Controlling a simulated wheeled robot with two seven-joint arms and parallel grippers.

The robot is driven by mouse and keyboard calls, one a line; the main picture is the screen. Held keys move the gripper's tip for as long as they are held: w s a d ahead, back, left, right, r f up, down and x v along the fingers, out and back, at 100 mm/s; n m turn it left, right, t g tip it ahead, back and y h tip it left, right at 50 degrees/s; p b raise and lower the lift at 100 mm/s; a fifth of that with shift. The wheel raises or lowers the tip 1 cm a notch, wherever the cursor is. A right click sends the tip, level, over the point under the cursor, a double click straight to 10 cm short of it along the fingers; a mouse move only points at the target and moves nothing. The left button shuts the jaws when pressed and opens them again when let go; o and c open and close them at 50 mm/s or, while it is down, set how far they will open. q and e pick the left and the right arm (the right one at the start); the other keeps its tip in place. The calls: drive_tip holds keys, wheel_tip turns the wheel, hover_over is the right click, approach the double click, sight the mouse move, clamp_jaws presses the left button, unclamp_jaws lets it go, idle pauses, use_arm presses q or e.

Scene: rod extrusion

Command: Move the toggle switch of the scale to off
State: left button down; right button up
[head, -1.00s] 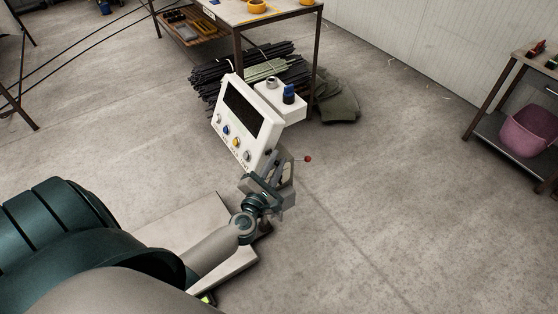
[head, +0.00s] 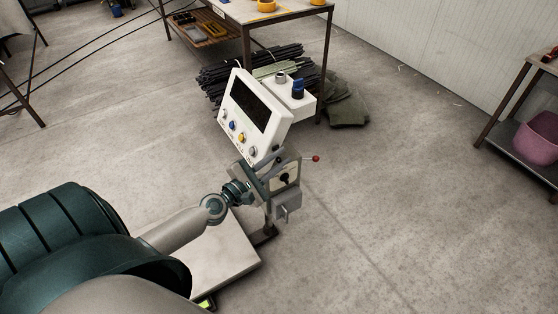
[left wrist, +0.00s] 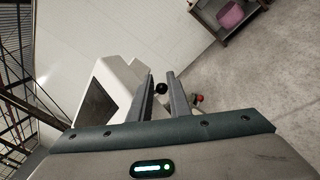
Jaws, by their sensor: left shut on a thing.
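The scale has a white tilted display head (head: 253,112) with a dark screen and a row of coloured buttons. Below it is a grey box with a pale plate carrying a black switch lever (head: 285,179). My left gripper (head: 272,174) is at the left side of this box, just below the display. In the left wrist view its two fingers (left wrist: 160,92) are closed in around the black ball of the toggle switch (left wrist: 161,88). The exact finger contact is too small to see. My right gripper is not in view.
A thin lever with a red ball (head: 316,159) sticks out to the right of the box. The scale's flat platform (head: 222,262) lies low beside my arm. A table (head: 270,12) with dark rods beneath stands behind.

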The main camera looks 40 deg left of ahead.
use_arm(q)
drive_tip(key=shift+s+d+f, duration=0.15)
drive_tip(key=shift+s+f, duration=0.05)
drive_tip(key=shift+f, duration=0.4)
drive_tip(key=c, duration=1.7)
unclamp_jaws()
drive_tip(key=shift+c, duration=0.2)
drive_tip(key=shift+w+r, duration=0.1)
drive_tip(key=shift+r, duration=0.05)
drive_tip(key=shift+a+r, duration=0.15)
drive_tip(key=shift+a, duration=0.1)
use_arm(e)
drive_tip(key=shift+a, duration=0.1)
